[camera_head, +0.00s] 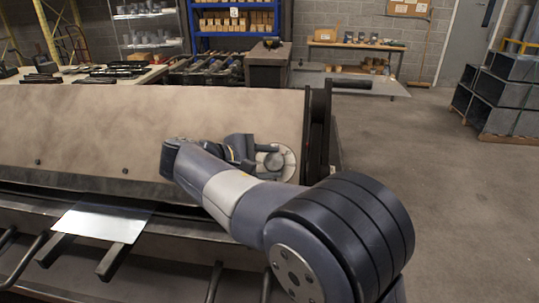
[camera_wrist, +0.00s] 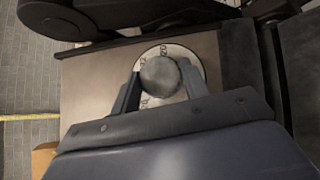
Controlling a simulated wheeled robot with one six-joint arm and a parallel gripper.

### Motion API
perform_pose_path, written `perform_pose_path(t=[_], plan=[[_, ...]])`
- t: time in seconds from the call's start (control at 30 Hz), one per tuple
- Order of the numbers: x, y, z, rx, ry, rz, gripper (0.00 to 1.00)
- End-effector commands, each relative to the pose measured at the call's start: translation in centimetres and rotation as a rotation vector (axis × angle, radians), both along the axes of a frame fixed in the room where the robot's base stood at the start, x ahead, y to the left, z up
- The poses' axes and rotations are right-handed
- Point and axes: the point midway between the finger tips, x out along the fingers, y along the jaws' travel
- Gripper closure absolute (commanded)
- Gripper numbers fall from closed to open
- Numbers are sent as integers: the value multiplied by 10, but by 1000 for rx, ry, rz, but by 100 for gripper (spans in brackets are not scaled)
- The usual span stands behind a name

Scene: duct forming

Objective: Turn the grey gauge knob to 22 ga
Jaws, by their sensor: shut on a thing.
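The round grey gauge knob (camera_wrist: 159,75) sits on a pale dial plate (camera_wrist: 197,58) with dark numbers around it. My gripper (camera_wrist: 160,83) has one finger on each side of the knob and is shut on it. A number that looks like 20 shows above the knob, and one that looks like 22 at its upper left. Other marks are partly hidden by the fingers and knob, and I cannot read the knob's pointer. In the head view, the dial plate (camera_head: 289,163) is on the right end of the machine's tan front panel (camera_head: 90,125), partly behind my arm.
A dark end frame (camera_head: 319,125) stands just right of the dial. A sheet of metal (camera_head: 103,221) lies on supports at the front left. Benches and shelves stand at the back. The floor (camera_head: 440,180) to the right is clear, with stacked ducts (camera_head: 505,95) farther off.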

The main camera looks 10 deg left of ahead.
Motion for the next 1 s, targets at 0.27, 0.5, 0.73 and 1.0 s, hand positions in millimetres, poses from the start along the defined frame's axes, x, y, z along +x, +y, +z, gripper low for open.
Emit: perform_pose_path(t=[0.27,0.5,0.73,1.0], plan=[[0,0,-2,86,15,-93,80],[0,0,-4,114,17,-120,80],[0,0,-5,116,18,-122,80],[0,0,-5,115,20,-122,48]])
